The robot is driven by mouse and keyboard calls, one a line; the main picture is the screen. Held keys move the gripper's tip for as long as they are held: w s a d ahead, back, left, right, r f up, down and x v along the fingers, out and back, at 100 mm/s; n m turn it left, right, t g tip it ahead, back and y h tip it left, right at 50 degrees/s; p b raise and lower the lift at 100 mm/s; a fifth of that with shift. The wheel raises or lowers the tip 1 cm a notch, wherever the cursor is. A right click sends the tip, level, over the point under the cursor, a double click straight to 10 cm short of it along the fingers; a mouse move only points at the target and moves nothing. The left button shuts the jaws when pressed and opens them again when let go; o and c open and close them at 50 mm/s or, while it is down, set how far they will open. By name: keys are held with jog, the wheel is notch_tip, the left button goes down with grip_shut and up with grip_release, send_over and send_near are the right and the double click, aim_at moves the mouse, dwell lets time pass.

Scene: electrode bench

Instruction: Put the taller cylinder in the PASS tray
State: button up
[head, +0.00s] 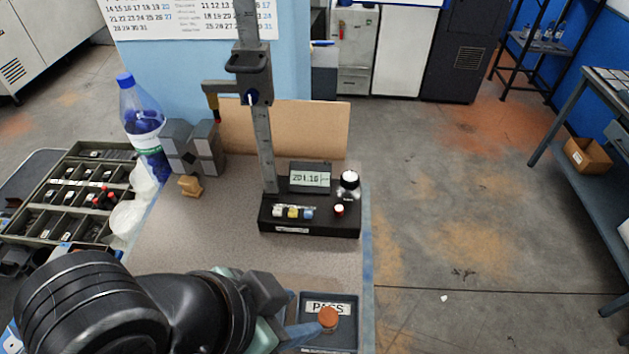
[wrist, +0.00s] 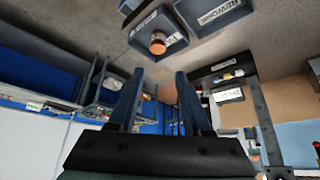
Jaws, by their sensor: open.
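An orange-topped cylinder (head: 328,318) stands upright in the dark PASS tray (head: 345,339) at the bottom of the head view. In the wrist view, the cylinder (wrist: 157,43) stands in its tray (wrist: 172,50), beyond my fingertips. My gripper (wrist: 159,73) is open, with nothing seen between its fingers. In the head view my gripper (head: 303,330) is just left of the cylinder, partly hidden by my own arm. I cannot make out a second cylinder. A REWORK tray (wrist: 220,18) shows at the top of the wrist view.
A height gauge (head: 310,220) with a tall column stands mid-bench. Grey blocks (head: 192,150), a small tan block (head: 190,186), a blue-capped bottle (head: 143,115) and a parts organizer (head: 75,215) are left. The bench's middle is clear; its right edge drops to floor.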

jog(key=w+d+r+n+t+h, duration=0.1)
jog(key=w+d+r+t, duration=0.1)
jog(key=w+r+t, duration=0.45)
jog(key=w+d+r+t, duration=0.1)
jog(key=w+d+r, duration=0.2)
jog(key=r, duration=0.6)
jog(key=w+d+r+n+t+h, duration=0.1)
jog(key=w+d+r+t, duration=0.1)
jog(key=w+r+t, duration=0.4)
jog(key=s+a+r+n+t+y, duration=0.1)
jog(key=s+r+n+t+y, duration=0.2)
jog(key=r, duration=0.7)
jog(key=s+a+r+n+t+y, duration=0.1)
jog(key=s+r+n+t+y, duration=0.2)
jog(key=r, duration=0.7)
jog(key=s+n+t, duration=0.1)
jog(key=s+t, duration=0.1)
jog(key=t, duration=0.1)
jog(key=shift+a+r, duration=0.15)
jog(key=shift+a, duration=0.25)
jog(key=shift+t, duration=0.25)
